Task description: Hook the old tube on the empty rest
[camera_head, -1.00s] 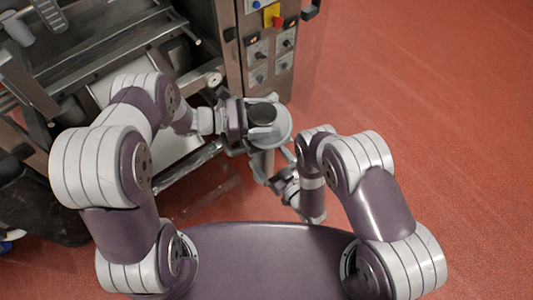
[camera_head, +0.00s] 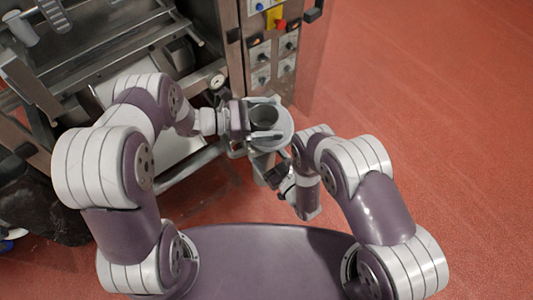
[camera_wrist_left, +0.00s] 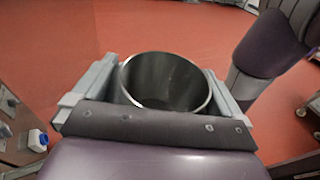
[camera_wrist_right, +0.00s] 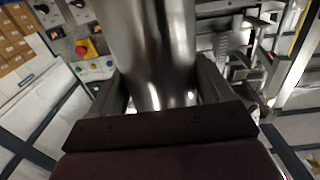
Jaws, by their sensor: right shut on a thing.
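The old tube (camera_head: 284,131) is a shiny metal cylinder with a pale grey collar near its top, held up in front of the machine. Its open mouth (camera_wrist_left: 168,82) fills the gap between the fingers of my left gripper (camera_head: 264,117). These fingers lie on both sides of the mouth; whether they press on it is unclear. My right gripper (camera_head: 277,175) is shut on the tube lower down, and the tube's wall (camera_wrist_right: 153,50) runs between its fingers in the right wrist view. I cannot make out the empty rest for certain.
The bagger's steel frame (camera_head: 120,40) fills the upper left. Its control cabinet (camera_head: 232,45), with a red knob on yellow (camera_head: 279,22), stands just behind the tube. The red floor (camera_head: 430,90) to the right is clear.

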